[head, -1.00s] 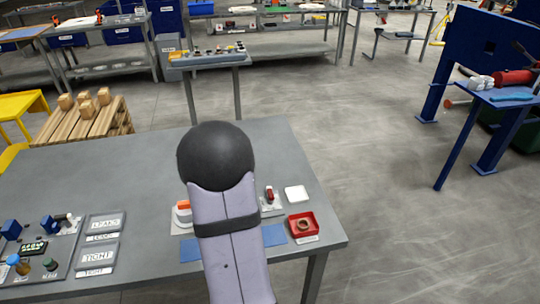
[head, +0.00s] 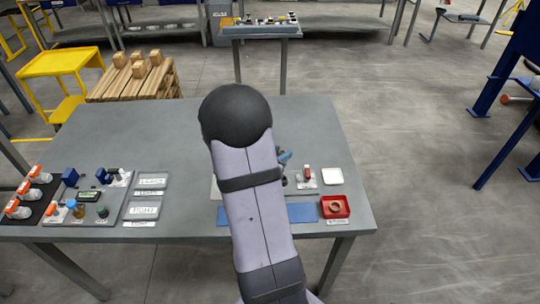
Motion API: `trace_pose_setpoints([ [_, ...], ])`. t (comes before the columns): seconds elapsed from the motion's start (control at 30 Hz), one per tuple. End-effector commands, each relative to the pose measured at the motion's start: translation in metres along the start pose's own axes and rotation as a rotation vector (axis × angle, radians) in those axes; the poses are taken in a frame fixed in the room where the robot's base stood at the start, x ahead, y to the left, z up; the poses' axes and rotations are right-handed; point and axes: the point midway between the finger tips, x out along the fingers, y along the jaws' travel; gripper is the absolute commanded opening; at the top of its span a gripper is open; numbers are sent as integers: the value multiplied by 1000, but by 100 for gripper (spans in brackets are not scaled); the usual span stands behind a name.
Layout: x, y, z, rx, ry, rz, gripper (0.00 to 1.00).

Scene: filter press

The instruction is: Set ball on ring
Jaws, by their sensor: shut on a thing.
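A brown ring (head: 335,206) lies in a small red tray (head: 325,214) near the right front corner of the grey table. My arm stands upright in the middle of the head view and covers most of my gripper. A blue-grey piece (head: 284,155), which looks like part of my gripper or wrist, shows just right of my arm, to the upper left of the ring and apart from it. The fingertips and anything between them are hidden. I do not see a ball; it may be behind my arm.
On the table (head: 150,140), a white square pad (head: 332,176) and a small red-topped item (head: 307,174) sit behind the tray. A blue mat (head: 302,213) lies left of it. Grey label plates (head: 146,208) and a crowded kit board (head: 94,213) are at left.

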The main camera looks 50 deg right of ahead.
Motion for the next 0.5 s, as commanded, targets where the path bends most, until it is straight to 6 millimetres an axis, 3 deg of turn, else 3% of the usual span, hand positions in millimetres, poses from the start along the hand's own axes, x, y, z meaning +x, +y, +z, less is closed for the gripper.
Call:
trace_pose_setpoints([
  [0.5,4,1,5,2,0,3,5],
])
